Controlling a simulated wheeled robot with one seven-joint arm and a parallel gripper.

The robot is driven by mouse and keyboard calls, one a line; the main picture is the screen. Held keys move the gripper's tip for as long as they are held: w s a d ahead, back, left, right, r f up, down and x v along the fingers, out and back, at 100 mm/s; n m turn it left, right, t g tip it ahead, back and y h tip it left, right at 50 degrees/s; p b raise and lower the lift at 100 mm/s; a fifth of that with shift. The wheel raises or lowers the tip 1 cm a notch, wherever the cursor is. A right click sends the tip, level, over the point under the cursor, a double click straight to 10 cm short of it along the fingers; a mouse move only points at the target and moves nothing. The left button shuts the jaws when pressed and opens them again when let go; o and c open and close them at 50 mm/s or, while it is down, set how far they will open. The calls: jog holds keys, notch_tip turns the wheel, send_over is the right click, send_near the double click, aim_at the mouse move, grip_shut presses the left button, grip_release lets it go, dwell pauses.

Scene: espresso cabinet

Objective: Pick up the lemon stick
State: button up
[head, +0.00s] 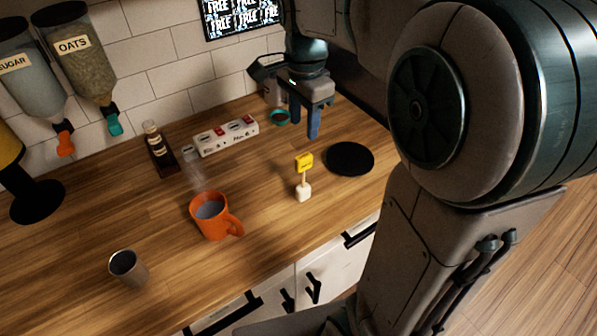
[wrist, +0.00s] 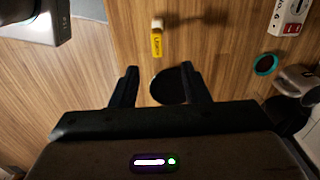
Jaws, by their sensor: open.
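My gripper (head: 304,122) is open and empty, with blue fingers pointing down. It hangs above the counter, behind the stick in the head view, apart from it. In the wrist view the two dark fingers (wrist: 160,84) stand wide apart.
A black disc (head: 350,159) lies right of the stick. An orange mug (head: 212,217) and a metal cup (head: 128,267) stand to the left. A white power strip (head: 226,136), a dark bottle (head: 157,150) and a teal ring (head: 280,118) are near the wall.

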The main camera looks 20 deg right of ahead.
aim_at(303, 168)
notch_tip(303, 168, down, 8)
jog(key=shift+f, duration=0.15)
jog(key=shift+s+f+p, duration=0.15)
jog(key=shift+f+p, duration=0.15)
jog(key=shift+f, duration=1.05)
jog(key=shift+s+f+p, duration=0.1)
jog(key=shift+f+p, duration=0.2)
jog(key=shift+f, duration=1.05)
grip_shut()
